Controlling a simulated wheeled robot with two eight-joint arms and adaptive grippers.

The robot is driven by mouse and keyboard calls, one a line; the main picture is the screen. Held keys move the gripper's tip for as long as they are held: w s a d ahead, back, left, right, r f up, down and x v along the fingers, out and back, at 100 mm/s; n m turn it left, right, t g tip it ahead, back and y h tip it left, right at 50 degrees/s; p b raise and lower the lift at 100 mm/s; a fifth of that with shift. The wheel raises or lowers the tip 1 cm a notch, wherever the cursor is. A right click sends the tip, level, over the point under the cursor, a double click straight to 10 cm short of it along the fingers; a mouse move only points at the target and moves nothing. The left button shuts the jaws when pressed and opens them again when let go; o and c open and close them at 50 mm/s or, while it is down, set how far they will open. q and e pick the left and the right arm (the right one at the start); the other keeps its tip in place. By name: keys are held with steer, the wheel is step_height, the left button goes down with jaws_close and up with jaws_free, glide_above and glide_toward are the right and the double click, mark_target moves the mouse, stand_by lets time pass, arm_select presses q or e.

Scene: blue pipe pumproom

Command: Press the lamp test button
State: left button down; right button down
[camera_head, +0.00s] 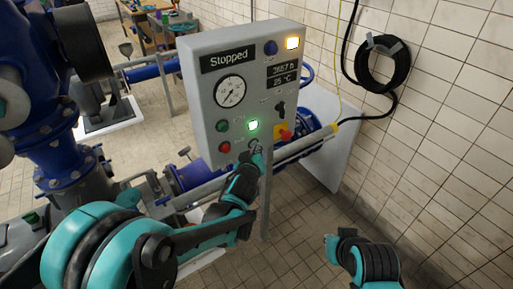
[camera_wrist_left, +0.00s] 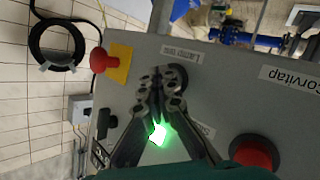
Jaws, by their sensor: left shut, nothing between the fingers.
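The grey control panel (camera_head: 240,90) shows a "Stopped" display and stands on a post in the head view. My left gripper (camera_head: 257,150) reaches its lower front, below the lit green lamp (camera_head: 252,125). In the left wrist view my left gripper (camera_wrist_left: 168,78) is shut and empty, with its fingertips right at the panel face (camera_wrist_left: 215,95) beside the upside-down "Lamp test" label (camera_wrist_left: 181,52). The lit green lamp (camera_wrist_left: 158,133) shows between the fingers.
A red button (camera_head: 224,148) and a green button (camera_head: 222,125) sit left of the gripper. A red emergency knob (camera_head: 285,134) on a yellow plate sits to the right. A coiled black hose (camera_head: 383,62) hangs on the tiled wall. Part of my right arm shows bottom right.

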arm_select(q)
steer(key=shift+s, duration=0.1)
steer(key=shift+s+d, duration=0.25)
steer(key=s+d, duration=0.3)
steer(key=s, duration=0.2)
steer(key=shift+d, duration=0.25)
steer(key=shift+w, duration=0.1)
stand_by(0.7)
